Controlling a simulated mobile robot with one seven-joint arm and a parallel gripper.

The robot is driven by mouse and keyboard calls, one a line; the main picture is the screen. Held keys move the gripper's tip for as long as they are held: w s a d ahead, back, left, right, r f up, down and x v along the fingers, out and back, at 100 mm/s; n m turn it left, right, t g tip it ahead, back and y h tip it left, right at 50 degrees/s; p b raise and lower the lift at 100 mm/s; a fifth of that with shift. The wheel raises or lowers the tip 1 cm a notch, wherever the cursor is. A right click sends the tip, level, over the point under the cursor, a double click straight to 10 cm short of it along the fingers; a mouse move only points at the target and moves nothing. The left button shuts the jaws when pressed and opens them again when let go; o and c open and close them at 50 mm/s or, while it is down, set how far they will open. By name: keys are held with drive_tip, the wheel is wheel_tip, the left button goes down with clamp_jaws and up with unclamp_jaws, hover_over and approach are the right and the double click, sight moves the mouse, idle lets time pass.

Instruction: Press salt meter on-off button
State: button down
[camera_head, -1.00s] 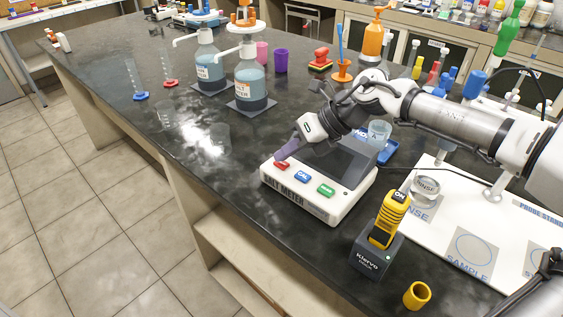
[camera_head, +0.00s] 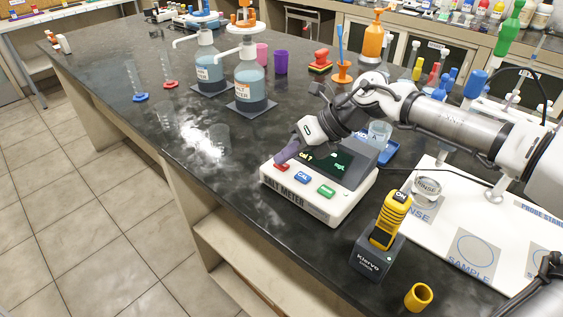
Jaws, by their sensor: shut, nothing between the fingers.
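The salt meter (camera_head: 322,211) is a white box with a dark front label, standing near the bench's front edge. On its front top are a red button (camera_head: 281,167), a blue CAL button (camera_head: 303,177) and a green button (camera_head: 327,191). Its screen (camera_head: 328,166) is lit, with green characters that include "CAL". My gripper (camera_head: 279,158) is shut and empty. The fingers partly cover the red button.
A yellow Klervo device (camera_head: 390,218) stands in a dark holder right of the meter. A yellow cup (camera_head: 418,296) is in front of it. A white probe station board (camera_head: 505,235) lies at right.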

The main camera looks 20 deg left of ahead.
sight(287, 165)
drive_tip(key=shift+r+p, duration=0.35)
drive_tip(key=shift+r, duration=0.4)
drive_tip(key=shift+r, duration=0.15)
drive_tip(key=shift+r+p, duration=1.5)
drive_tip(key=shift+r, duration=0.85)
